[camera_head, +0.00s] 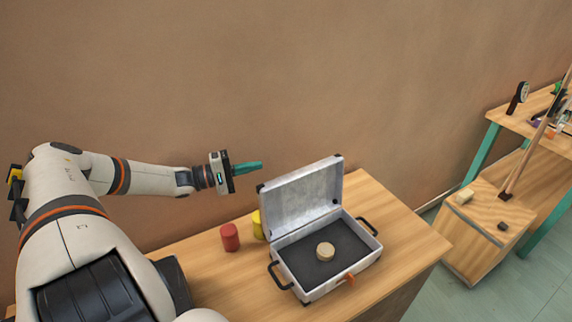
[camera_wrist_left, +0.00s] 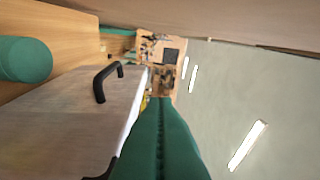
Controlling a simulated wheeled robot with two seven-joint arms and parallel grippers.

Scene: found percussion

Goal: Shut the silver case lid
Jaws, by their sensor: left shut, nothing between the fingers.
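The silver case (camera_head: 318,291) stands on a wooden table with its lid (camera_head: 300,196) raised and leaning slightly back. Its base has a dark lining and a round tan disc (camera_head: 325,251) lies in it. An orange latch (camera_head: 350,280) is at the front. My left gripper (camera_head: 261,167) has green fingers, shut and empty, just left of the lid's upper left corner. The fingers (camera_wrist_left: 160,125) also show in the left wrist view, beside a pale panel (camera_wrist_left: 75,115) with a black handle; I cannot tell which part of the case that is. My right gripper is out of view.
A red cylinder (camera_head: 229,237) and a yellow one (camera_head: 258,224) stand left of the case on the table (camera_head: 225,280). A brown wall is close behind. A wooden box (camera_head: 470,235) and a green-legged table (camera_head: 545,180) are at the right.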

